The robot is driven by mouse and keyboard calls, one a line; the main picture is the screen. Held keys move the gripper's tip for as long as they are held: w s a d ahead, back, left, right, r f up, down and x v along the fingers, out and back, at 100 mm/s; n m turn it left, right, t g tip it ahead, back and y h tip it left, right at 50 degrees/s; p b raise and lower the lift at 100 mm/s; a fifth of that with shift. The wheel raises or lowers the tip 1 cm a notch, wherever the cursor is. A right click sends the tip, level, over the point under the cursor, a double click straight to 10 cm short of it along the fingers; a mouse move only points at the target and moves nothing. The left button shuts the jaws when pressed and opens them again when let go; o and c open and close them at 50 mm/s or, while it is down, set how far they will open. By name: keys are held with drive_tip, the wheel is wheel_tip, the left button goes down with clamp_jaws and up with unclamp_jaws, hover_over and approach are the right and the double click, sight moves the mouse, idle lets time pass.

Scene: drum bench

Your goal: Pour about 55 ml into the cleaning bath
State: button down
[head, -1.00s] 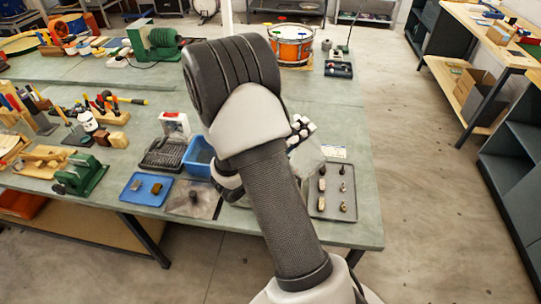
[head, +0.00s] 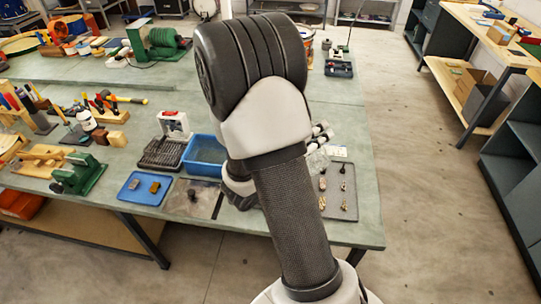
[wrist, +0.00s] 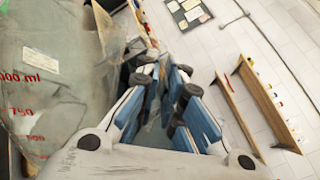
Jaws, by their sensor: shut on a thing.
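The cleaning bath appears to be the blue open tub (head: 205,150) on the bench in the head view, just left of my arm, which hides its right edge. A clear measuring jug (wrist: 45,60) with red millilitre marks fills the left of the wrist view. My gripper (wrist: 165,88), with blue pads, is shut on what looks like the jug's clear handle. In the head view, part of the jug (head: 317,160) shows right of my arm, apart from the tub. I cannot make out the liquid level or any stream.
A dark ribbed tray (head: 163,153) stands left of the tub. A blue tray (head: 145,188) with small blocks and a dark plate (head: 193,199) lie in front. A grey tray (head: 345,205) of small metal parts lies at the right bench edge. A green vise (head: 80,175) stands left.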

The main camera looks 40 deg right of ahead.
drive_tip(key=shift+s+f+m, duration=0.15)
drive_tip(key=shift+s+m, duration=0.3)
drive_tip(key=shift+m, duration=0.35)
drive_tip(key=shift+s+r+m, duration=0.2)
drive_tip(key=shift+s+m, duration=0.2)
drive_tip(key=shift+s, duration=0.1)
drive_tip(key=shift+w, duration=0.1)
drive_tip(key=shift+f, duration=0.1)
idle(0.7)
